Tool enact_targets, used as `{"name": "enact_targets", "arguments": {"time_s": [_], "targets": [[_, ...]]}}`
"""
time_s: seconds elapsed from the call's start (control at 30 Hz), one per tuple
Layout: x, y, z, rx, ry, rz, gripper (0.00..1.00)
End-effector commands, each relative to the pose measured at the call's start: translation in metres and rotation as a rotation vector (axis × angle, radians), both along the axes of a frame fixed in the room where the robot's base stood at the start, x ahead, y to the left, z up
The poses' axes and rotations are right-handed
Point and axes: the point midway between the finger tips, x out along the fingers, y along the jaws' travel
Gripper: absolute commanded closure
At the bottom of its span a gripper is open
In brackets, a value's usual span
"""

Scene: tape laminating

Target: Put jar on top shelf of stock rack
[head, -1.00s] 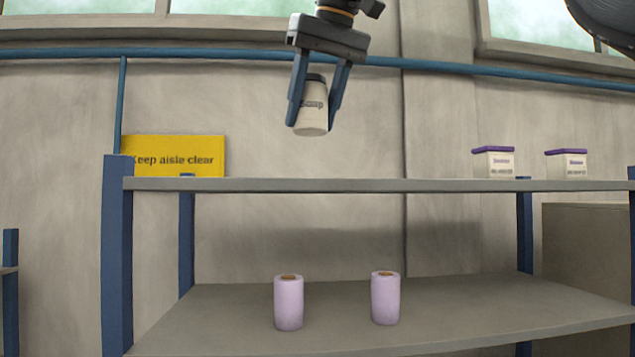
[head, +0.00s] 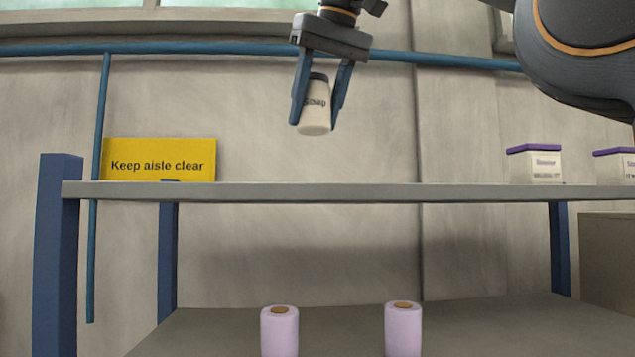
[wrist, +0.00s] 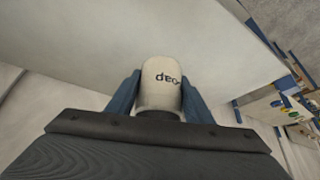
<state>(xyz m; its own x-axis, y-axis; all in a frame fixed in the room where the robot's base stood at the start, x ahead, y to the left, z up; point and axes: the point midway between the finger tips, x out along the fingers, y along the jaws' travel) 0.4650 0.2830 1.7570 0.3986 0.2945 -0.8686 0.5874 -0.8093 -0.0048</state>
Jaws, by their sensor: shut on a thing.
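The jar (head: 315,112) is cream with a dark lid and the word "Soap" on it. My gripper (head: 319,110) is shut on the jar, with one blue finger on each side, and holds it slightly tilted, lid up. In the head view it appears above the top shelf (head: 330,193) of the stock rack, with a clear gap between jar and shelf. The jar (wrist: 160,85) also shows between the fingers in the wrist view. The head view sees the top shelf almost edge-on, so its surface depth is hidden.
Two cream boxes with purple lids, one nearer the middle (head: 533,165) and one at the right edge (head: 617,166), stand on the top shelf. Two lilac rolls (head: 280,330) (head: 403,328) stand on the lower shelf. A yellow sign (head: 158,160) is behind the left end. The shelf's middle looks clear.

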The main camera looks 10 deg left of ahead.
Motion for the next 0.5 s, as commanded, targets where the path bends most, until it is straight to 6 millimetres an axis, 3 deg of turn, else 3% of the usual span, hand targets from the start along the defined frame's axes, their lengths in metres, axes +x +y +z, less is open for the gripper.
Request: {"name": "enact_targets", "arguments": {"time_s": [0.3,0.5], "targets": [[-0.001,-0.002,-0.042,0.0,0.0,-0.002,0.82],[0.0,-0.001,-0.058,0.001,-0.002,-0.001,0.82]]}}
